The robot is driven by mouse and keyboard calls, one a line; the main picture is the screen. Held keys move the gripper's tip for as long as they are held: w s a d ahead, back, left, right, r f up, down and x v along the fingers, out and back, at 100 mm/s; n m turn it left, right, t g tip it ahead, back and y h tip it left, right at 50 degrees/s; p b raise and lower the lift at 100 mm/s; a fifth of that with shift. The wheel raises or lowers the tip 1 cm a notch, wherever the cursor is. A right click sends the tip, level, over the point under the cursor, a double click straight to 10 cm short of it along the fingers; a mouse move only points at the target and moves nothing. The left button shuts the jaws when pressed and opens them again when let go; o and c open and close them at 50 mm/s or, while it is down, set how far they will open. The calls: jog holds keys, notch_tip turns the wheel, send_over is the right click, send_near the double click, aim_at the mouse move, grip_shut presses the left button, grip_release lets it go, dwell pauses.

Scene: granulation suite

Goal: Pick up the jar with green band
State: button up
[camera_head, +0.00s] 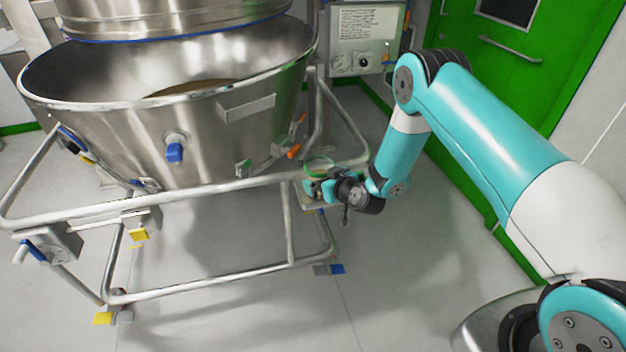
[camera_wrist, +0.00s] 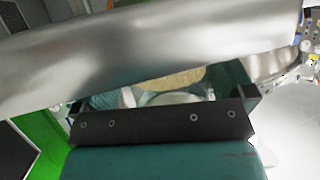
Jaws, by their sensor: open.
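The jar with green band (camera_head: 318,164) is small in the head view, by the right corner of the steel frame, with its green ring uppermost. It stands on a small shelf (camera_head: 317,206), and its lower part is hidden by my gripper (camera_head: 319,188). In the wrist view, my gripper (camera_wrist: 170,95) has its two fingers apart. A pale, clear rim with tan contents, seemingly the jar (camera_wrist: 174,80), shows between them. A steel tube hides part of it. I cannot tell whether the fingers touch the jar.
A steel frame rail (camera_head: 190,190) runs close beside my gripper; it crosses the wrist view as a thick tube (camera_wrist: 130,50). The frame carries a large steel bowl (camera_head: 110,130). A green door (camera_head: 520,70) is at right. The floor below is open.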

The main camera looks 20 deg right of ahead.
jog(key=shift+a, duration=0.35)
jog(key=c, duration=1.4)
jog(key=shift+r, duration=0.1)
notch_tip(320, 180, up, 20)
jog(key=shift+f, duration=0.1)
